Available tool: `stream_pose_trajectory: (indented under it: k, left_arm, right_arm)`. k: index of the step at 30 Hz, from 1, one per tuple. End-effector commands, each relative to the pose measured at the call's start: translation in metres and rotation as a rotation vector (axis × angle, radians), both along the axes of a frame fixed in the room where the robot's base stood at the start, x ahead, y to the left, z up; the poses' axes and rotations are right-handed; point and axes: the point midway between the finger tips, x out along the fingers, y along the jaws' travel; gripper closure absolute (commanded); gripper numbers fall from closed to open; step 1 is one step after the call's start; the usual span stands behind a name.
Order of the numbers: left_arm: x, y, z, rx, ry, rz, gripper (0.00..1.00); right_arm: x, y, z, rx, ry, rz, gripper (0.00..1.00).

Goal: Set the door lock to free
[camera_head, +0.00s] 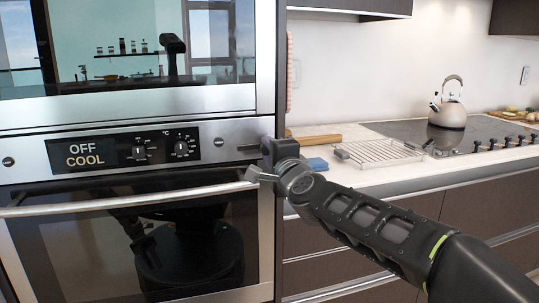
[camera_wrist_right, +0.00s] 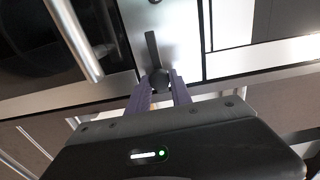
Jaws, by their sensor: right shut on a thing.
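The door lock (camera_head: 248,147) is a small dark lever on the steel control panel of the lower oven, at its right end. In the head view its bar lies about level and points left. In the right wrist view the lock (camera_wrist_right: 152,50) shows as a dark bar with a round base. My right gripper (camera_head: 268,151) is at the lock from the right side. In the wrist view its two purplish fingers (camera_wrist_right: 160,88) are shut on the round base of the lock, one on each side. The fingers partly hide the base. My left gripper is not in view.
The lower oven's bar handle (camera_head: 120,200) sticks out below the panel, close to my right wrist. The panel display (camera_head: 86,154) reads "OFF COOL", beside two black knobs. On the right are a counter with a wire rack (camera_head: 378,153) and a kettle (camera_head: 449,110).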

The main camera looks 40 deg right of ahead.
Motion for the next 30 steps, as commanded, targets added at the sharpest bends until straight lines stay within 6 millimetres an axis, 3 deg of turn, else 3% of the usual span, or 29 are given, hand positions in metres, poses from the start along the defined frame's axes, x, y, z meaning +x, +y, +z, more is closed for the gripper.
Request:
stream_pose_trajectory:
  k: [16, 17, 24, 30]
  left_arm:
    - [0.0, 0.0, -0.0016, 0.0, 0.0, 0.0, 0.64]
    - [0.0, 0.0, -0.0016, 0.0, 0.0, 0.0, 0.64]
    - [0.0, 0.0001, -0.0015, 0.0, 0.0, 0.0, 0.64]
    - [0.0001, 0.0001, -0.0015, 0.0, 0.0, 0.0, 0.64]
  right_arm:
    - [0.0001, -0.0001, -0.0008, 0.032, -0.01, 0.0, 1.0]
    - [0.0001, -0.0001, -0.0008, 0.033, -0.009, 0.0, 0.72]
    - [0.0001, -0.0001, -0.0005, 0.031, -0.01, 0.0, 0.53]
    - [0.0, -0.0001, -0.0003, 0.03, -0.011, 0.0, 0.53]
